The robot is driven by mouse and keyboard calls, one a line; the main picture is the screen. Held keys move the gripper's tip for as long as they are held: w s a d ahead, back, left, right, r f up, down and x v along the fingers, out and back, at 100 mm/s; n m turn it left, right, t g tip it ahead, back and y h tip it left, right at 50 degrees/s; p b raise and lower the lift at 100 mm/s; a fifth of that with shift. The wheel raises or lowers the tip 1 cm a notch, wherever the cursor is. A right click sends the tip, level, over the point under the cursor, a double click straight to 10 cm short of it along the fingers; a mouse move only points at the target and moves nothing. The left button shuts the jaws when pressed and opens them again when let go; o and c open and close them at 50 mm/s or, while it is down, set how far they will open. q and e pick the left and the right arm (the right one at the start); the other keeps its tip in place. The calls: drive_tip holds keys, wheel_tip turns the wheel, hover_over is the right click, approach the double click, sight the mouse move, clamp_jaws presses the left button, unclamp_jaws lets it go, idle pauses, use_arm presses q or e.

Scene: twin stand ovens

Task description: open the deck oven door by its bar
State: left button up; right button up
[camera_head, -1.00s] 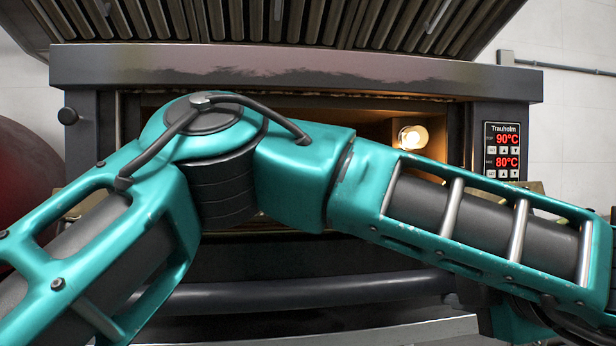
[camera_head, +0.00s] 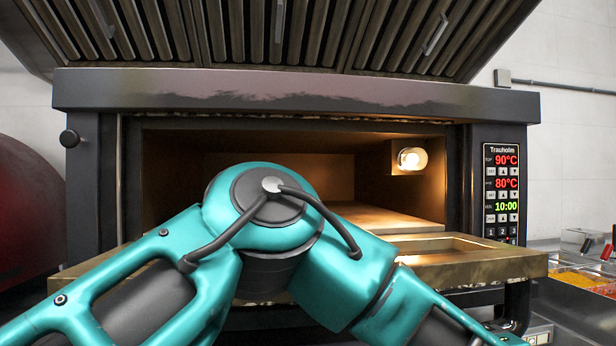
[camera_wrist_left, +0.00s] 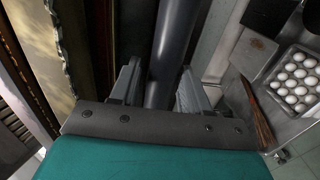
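The deck oven (camera_head: 300,90) stands ahead in the head view with its lit chamber (camera_head: 270,165) exposed. Its door (camera_head: 500,262) is folded down toward me, with the inner face and a recessed panel facing up. The dark bar (camera_wrist_left: 172,50) runs between the two fingers of my left gripper (camera_wrist_left: 160,88) in the left wrist view. The fingers lie close on both sides of it and look shut on it. In the head view my left arm covers the middle of the door, and the left gripper is hidden. My right gripper is not in view.
A lamp (camera_head: 411,159) glows inside the chamber. A control panel (camera_head: 502,190) is on the oven's right. A slatted hood (camera_head: 290,35) hangs above. Food trays (camera_head: 582,280) stand at the right. The left wrist view shows a tray of eggs (camera_wrist_left: 296,82) on a counter.

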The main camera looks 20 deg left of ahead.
use_arm(q)
drive_tip(key=shift+o, duration=0.3)
drive_tip(key=v, duration=0.8)
drive_tip(key=shift+s+d, duration=0.15)
drive_tip(key=shift+s, duration=0.1)
